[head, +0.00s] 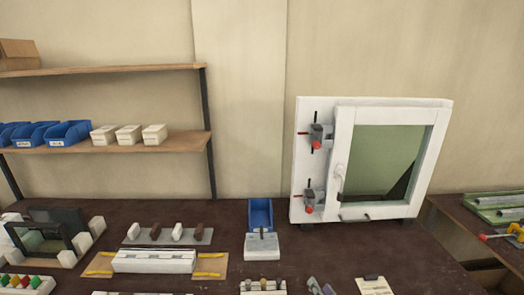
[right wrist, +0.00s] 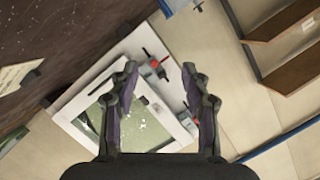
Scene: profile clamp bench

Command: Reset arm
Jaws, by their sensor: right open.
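My right gripper (right wrist: 160,68) is open and empty in the right wrist view, its two dark fingers spread apart. What appear to be its grey-purple fingertips (head: 320,288) show at the bottom edge of the head view. The white framed window panel (head: 342,180) stands upright at the back right of the bench. Two clamps with red knobs, an upper one (head: 317,137) and a lower one (head: 309,200), are on its left side. The panel also shows tilted beyond the fingers in the right wrist view (right wrist: 75,105), apart from them. My left gripper is not in view.
The dark bench (head: 225,215) holds a blue bin (head: 260,213), a white block (head: 262,246) and a white profile (head: 153,261) between yellow-marked ends. Shelves with blue bins (head: 68,133) stand at the left. A side table (head: 480,220) is at the right.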

